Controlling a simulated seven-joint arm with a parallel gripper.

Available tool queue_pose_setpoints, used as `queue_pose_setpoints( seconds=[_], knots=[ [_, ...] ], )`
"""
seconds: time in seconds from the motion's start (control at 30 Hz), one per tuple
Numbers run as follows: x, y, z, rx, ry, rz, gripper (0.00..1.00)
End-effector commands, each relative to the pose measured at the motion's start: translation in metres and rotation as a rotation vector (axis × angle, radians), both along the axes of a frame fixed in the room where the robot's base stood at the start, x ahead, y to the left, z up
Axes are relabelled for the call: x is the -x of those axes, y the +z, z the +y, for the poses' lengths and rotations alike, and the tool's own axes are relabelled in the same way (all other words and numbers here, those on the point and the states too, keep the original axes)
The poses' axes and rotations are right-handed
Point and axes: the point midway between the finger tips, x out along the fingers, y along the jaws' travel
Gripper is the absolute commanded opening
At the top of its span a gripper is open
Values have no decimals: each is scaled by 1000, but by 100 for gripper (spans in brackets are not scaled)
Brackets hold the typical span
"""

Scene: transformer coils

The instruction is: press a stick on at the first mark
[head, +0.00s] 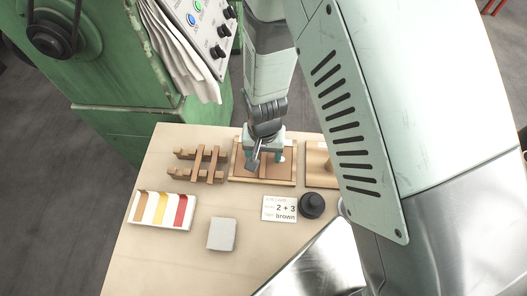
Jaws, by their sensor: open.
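Several short brown wooden sticks (186,153) lie across a pair of rails on the left of the table. A shallow wooden tray (233,160) with a brown panel inside stands to their right. My gripper (268,159) is over this tray, pointing down, with its fingers apart. I see no stick between them, but the view is small. The gripper hides part of the panel. I cannot make out any marks on it.
A board with brown, yellow and red strips (161,210), a grey block (222,234), a card reading "2 + 3 brown" (279,209) and a black round knob (311,205) lie in front. Another wooden piece (318,165) is partly behind my arm. A green machine (120,60) stands behind.

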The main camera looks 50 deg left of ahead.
Motion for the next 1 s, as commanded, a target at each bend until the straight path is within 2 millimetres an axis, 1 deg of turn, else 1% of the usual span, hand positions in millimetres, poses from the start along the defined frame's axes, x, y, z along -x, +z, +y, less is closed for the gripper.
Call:
queue_pose_setpoints(
  seconds=[0.63, 0.77, 0.97, 1.0],
  knots=[
    [0, 31, 0, -1, 0, -1, 65],
    [0, 34, 0, 1, 0, 1, 65],
    [0, 34, 0, 1, 0, 1, 65],
    [0, 34, 0, 1, 0, 1, 59]
  ],
)
